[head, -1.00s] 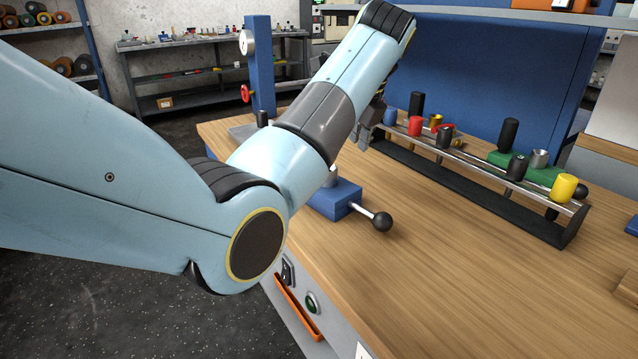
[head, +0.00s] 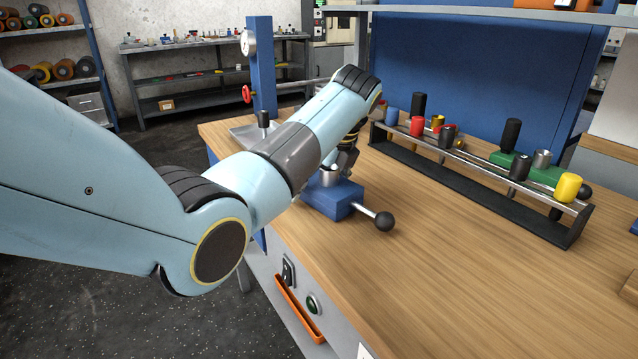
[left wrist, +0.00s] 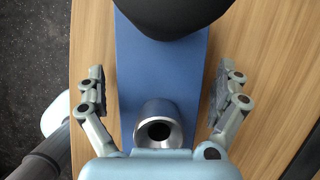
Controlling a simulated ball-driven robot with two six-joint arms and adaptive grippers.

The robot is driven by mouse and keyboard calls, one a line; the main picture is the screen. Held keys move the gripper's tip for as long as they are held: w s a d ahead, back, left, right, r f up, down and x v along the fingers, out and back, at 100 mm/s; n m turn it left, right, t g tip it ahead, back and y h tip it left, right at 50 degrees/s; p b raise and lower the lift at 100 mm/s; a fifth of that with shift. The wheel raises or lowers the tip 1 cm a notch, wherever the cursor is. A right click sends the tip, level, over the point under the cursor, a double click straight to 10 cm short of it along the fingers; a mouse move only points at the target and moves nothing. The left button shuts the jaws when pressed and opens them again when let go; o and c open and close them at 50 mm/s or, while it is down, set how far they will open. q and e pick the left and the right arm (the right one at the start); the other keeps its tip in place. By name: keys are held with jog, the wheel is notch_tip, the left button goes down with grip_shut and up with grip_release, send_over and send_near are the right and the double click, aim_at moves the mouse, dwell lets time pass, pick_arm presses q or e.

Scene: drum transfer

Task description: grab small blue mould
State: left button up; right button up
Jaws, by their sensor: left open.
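A small blue cylinder (head: 391,115), which fits the blue mould, stands at the left end of the rack in the head view. My left gripper (head: 347,163) is away from it, nearer to me, over the blue block fixture (head: 337,200) on the bench. In the left wrist view my left gripper (left wrist: 163,80) is open, one finger on each side of the blue block (left wrist: 140,75). A hollow metal cup (left wrist: 158,132) on the block shows between the finger bases. Nothing is held. My right gripper is not in view.
The rack (head: 470,185) also holds red, black and yellow cylinders. A lever with a black ball (head: 384,222) sticks out from the fixture. A large dark rounded thing (left wrist: 175,15) fills the top of the wrist view. The wooden bench (head: 430,280) is bare in front.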

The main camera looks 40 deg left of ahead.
pick_arm(q)
jog(key=c, duration=1.6)
jog(key=shift+r, duration=0.1)
jog(key=shift+c, duration=0.6)
jog(key=shift+w+r, duration=0.1)
jog(key=shift+r, duration=0.05)
